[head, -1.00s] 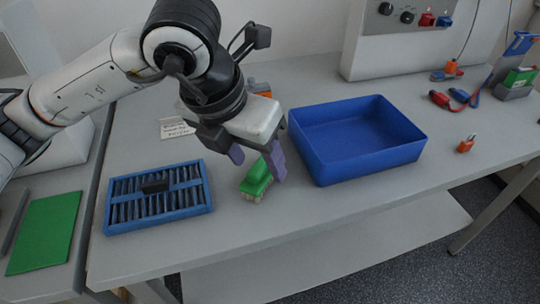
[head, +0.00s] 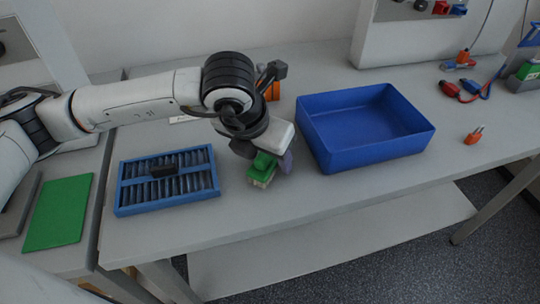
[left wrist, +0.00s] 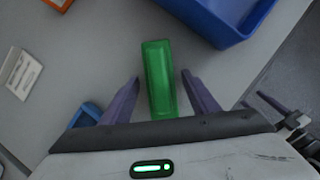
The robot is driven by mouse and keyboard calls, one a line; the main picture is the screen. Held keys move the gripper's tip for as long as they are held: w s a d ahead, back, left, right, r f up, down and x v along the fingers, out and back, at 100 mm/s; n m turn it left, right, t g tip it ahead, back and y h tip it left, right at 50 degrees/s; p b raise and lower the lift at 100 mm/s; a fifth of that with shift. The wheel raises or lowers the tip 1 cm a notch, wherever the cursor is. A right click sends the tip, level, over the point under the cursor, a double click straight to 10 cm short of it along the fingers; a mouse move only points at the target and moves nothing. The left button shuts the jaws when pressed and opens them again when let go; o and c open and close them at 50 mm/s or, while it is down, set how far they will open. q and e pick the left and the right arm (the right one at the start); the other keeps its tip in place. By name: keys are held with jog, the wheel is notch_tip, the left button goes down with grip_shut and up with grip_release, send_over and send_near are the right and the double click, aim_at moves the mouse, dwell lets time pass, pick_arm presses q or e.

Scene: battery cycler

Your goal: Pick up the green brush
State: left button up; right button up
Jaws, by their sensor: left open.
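The green brush (head: 262,168) stands on the grey table, between the blue slotted rack and the blue bin, with its pale bristles toward the table. In the left wrist view the brush (left wrist: 158,80) lies lengthwise between the two purple fingers. My left gripper (head: 272,163) is low over the brush, and it also shows in the left wrist view (left wrist: 160,92). It is open, with a gap on each side of the brush. The hand hides part of the brush in the head view.
The blue bin (head: 375,157) stands close to the right of the brush. The blue slotted rack (head: 168,202) lies to the left. A green mat (head: 58,212) is at far left. An orange plug (head: 474,135) lies at right. The table in front of the brush is clear.

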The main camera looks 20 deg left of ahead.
pick_arm(q)
jog(key=shift+c, duration=0.2)
jog(key=c, duration=1.2)
jog(key=shift+o, duration=0.2)
jog(key=shift+r, duration=0.1)
